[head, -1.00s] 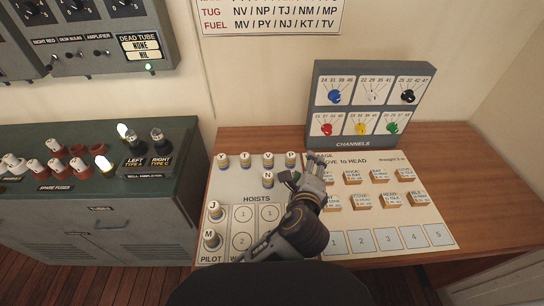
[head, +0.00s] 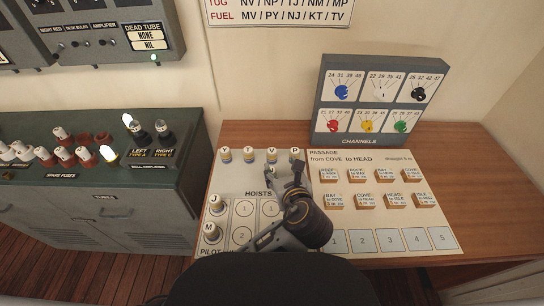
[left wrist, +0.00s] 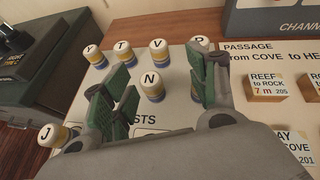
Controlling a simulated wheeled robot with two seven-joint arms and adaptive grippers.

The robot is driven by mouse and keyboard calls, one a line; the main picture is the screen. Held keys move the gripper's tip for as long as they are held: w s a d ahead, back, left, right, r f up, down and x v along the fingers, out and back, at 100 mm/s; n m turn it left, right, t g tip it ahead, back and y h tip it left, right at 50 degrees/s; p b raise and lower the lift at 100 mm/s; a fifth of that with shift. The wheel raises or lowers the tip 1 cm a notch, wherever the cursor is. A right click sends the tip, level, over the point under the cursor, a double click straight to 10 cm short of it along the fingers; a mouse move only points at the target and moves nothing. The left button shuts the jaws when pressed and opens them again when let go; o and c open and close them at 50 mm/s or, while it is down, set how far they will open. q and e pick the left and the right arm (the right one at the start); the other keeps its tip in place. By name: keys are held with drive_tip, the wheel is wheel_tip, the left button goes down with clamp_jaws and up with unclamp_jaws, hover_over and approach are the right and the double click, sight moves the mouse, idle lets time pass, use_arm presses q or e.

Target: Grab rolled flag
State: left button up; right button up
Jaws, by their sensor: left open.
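Several rolled flags stand upright on the board as short cylinders with lettered white tops. Y (head: 225,155), T (head: 248,155), V (head: 271,155) and P (head: 295,154) form the back row. J (head: 215,204) and M (head: 211,232) stand at the left. In the left wrist view, flag N (left wrist: 152,84) shows in the gap between my left gripper's green-padded fingers (left wrist: 158,88). My left gripper (head: 284,180) is open and empty, low over the board in front of V and P. In the head view it largely hides N. My right gripper is out of view.
Labelled wooden blocks (head: 364,202) stand on the passage sheet right of the gripper. The channels box (head: 366,96) rises behind. A green cabinet (head: 120,205) with fuses is at the left. The desk's right side (head: 455,170) is clear.

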use_arm(q)
drive_tip(key=shift+m, duration=0.6)
drive_tip(key=shift+w, duration=0.1)
approach(272, 152)
drive_tip(key=x, duration=0.3)
drive_tip(key=shift+w+d+f, duration=0.15)
drive_tip(key=shift+w+f, duration=0.05)
drive_tip(key=shift+w, duration=0.15)
drive_tip(key=shift+w+b, duration=0.15)
drive_tip(key=shift+b, duration=0.15)
drive_tip(key=shift+w+f, duration=0.1)
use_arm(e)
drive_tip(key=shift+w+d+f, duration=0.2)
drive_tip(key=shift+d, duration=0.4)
use_arm(q)
drive_tip(key=x, duration=0.4)
drive_tip(key=shift+a, duration=0.25)
drive_tip(key=shift+w+f, duration=0.15)
drive_tip(key=shift+w, duration=0.3)
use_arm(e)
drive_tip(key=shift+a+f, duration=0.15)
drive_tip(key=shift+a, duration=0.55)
